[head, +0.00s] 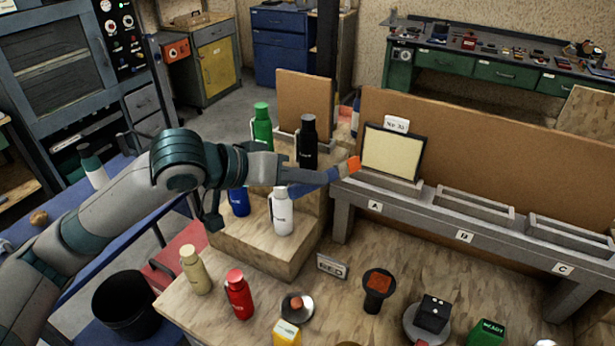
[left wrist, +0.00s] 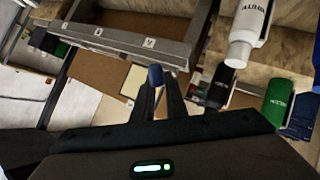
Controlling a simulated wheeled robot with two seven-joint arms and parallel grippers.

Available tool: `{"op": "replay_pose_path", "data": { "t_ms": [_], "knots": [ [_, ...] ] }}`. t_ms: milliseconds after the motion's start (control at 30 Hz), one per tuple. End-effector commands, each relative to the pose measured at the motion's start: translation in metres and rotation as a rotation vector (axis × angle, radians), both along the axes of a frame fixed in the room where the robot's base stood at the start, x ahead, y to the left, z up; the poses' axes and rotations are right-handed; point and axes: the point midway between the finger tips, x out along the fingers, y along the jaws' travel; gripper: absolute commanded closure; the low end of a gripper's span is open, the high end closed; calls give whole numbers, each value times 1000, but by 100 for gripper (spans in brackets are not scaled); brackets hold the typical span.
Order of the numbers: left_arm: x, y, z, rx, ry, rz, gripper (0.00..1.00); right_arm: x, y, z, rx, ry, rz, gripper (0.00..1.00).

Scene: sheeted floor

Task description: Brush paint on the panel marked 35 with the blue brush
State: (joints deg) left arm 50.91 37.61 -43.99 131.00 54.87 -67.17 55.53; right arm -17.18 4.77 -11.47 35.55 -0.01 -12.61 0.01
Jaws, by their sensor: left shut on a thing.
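My left gripper (head: 284,172) is shut on the blue brush (head: 318,180) and holds it level, above the stepped wooden stand. The brush's orange tip (head: 354,163) points right, at the left edge of the cream panel (head: 393,152). I cannot tell whether it touches the panel. The panel has a dark frame and stands upright in the holder marked A, with a white tag (head: 396,124) above it; its number is too small to read surely. In the left wrist view the fingers (left wrist: 160,103) close on the blue brush (left wrist: 155,76). My right gripper is not in view.
Holders B (head: 475,205) and C (head: 570,235) stand empty on the grey rack. White (head: 281,212), black (head: 307,145) and green (head: 262,128) bottles stand close around my gripper. A red bottle (head: 239,295), small sign (head: 331,266) and dark pot (head: 378,288) stand in front.

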Motion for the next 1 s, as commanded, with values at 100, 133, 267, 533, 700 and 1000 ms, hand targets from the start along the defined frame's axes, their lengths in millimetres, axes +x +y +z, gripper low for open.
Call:
{"op": "replay_pose_path", "data": {
  "t_ms": [100,133,267,533,700,1000],
  "knots": [
    [1,0,0,0,0,0,100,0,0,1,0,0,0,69],
    [1,0,0,0,0,0,100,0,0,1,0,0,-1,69],
    [3,-1,0,-1,1,1,100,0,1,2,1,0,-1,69],
    [7,-3,1,-1,1,1,100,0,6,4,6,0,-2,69],
    [10,-4,1,-1,1,1,100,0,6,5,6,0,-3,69],
    [15,-6,1,0,-1,0,100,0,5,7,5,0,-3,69]
  ]
}}
